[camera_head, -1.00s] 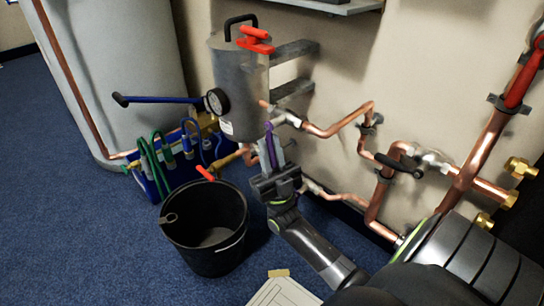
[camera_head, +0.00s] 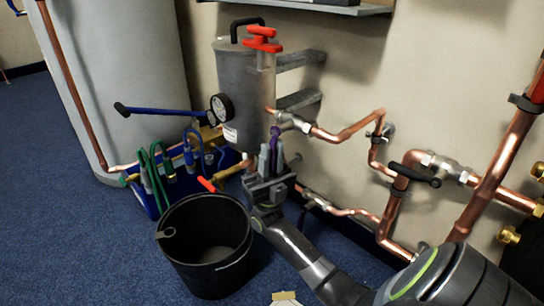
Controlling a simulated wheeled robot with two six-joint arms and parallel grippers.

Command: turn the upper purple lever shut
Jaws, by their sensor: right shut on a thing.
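The upper purple lever (camera_head: 274,136) hangs down from the valve on the copper pipe, just right of the grey cylinder's lower part. My right gripper (camera_head: 271,160) comes up from below and its fingers stand on either side of the lever. It is shut on the purple lever, and the fingers hide much of its lower part. My left gripper does not show.
A grey cylinder (camera_head: 245,90) with a gauge and red handle stands on the wall. A black bucket (camera_head: 208,245) is left of my right arm. Copper pipes (camera_head: 350,131) and a black-handled valve (camera_head: 415,174) are to the right. Blue carpet lies open at the left.

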